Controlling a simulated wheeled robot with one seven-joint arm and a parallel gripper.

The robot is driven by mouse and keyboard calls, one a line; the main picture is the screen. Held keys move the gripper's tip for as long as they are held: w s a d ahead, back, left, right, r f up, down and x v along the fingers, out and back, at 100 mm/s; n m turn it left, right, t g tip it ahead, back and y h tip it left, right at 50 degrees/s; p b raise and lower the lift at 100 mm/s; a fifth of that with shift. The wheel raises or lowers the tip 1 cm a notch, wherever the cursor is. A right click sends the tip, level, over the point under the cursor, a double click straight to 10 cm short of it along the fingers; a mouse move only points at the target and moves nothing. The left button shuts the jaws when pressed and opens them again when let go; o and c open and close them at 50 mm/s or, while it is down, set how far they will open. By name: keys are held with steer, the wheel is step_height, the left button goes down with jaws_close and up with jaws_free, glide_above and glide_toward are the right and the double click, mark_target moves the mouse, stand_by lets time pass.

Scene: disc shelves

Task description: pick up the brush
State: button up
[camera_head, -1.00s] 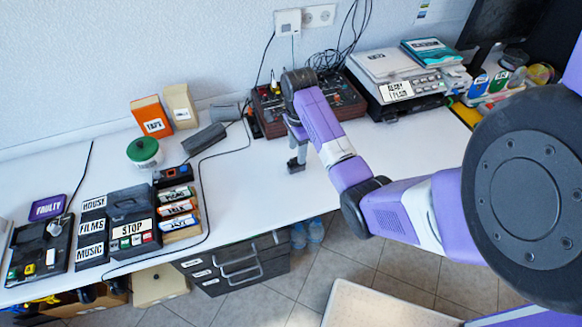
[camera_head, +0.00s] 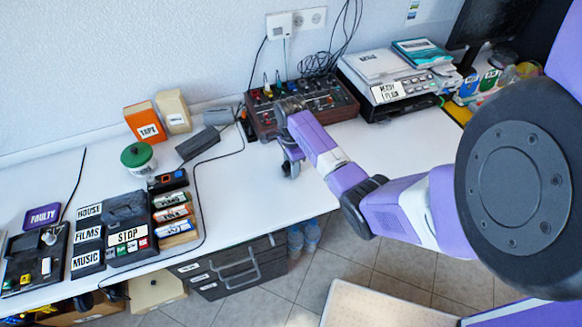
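I cannot pick out a brush for certain in the head view. My gripper (camera_head: 290,167) is over the white table, in front of the brown mixer box, pointing down. My wrist hides part of the mixer. The fingers are small and dark here, and I cannot tell whether they are open or shut or whether anything is between them. A small light-coloured item (camera_head: 52,234) lies on the dark tray by the purple FAULTY sign, too small to name.
The brown mixer (camera_head: 333,103) and a printer (camera_head: 392,84) stand along the wall. A green-lidded pot (camera_head: 138,158), an orange TAPE box (camera_head: 146,122), a grey block (camera_head: 197,143) and a labelled STOP console (camera_head: 127,215) are left. The table's front middle (camera_head: 260,200) is clear.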

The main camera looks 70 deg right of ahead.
jaws_close()
steer(key=shift+r, duration=0.2)
step_height(320, 180, up, 20)
steer(key=p, duration=0.6)
steer(key=shift+f, duration=0.15)
steer(key=shift+c, duration=1.3)
jaws_free()
jaws_close()
